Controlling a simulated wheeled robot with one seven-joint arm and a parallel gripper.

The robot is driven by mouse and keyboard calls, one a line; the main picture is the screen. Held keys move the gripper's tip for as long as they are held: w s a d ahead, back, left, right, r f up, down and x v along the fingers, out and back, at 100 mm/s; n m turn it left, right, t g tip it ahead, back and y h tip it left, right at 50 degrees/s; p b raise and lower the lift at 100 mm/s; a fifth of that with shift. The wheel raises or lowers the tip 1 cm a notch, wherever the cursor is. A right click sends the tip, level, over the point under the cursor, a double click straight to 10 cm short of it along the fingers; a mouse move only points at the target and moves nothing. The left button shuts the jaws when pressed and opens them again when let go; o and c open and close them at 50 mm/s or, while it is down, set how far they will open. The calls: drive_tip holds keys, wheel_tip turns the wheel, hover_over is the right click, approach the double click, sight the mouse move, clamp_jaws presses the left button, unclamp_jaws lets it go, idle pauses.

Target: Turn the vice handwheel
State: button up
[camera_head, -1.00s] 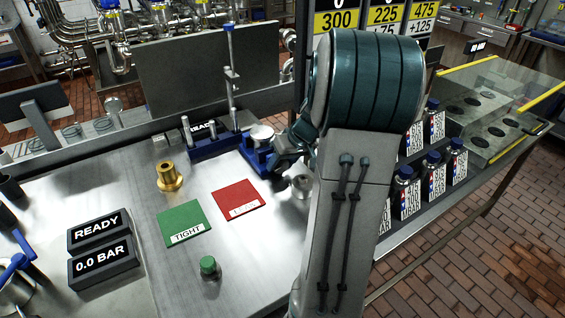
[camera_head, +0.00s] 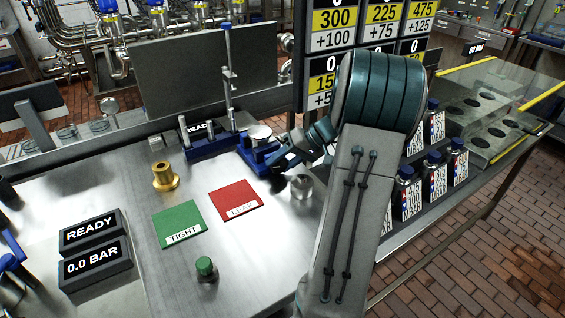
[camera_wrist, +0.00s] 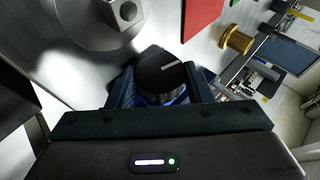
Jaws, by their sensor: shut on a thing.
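The blue vice (camera_head: 250,155) stands at the back of the steel bench, with a silver round piece (camera_head: 260,132) on top. In the wrist view a round black handwheel (camera_wrist: 158,72) with a white mark sits between my two fingers, with blue vice body below it. My gripper (camera_wrist: 161,88) is shut on this handwheel, a finger on each side. In the head view my gripper (camera_head: 280,160) reaches the right side of the vice, and the handwheel is hidden there.
A brass fitting (camera_head: 164,177), red pad (camera_head: 236,199), green TIGHT pad (camera_head: 180,225) and green-topped piece (camera_head: 205,268) lie on the bench. Displays read READY (camera_head: 90,232) and 0.0 BAR (camera_head: 92,268). Several labelled bottles (camera_head: 433,170) stand right of my arm.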

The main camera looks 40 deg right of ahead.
idle(0.3)
drive_tip(key=o, duration=1)
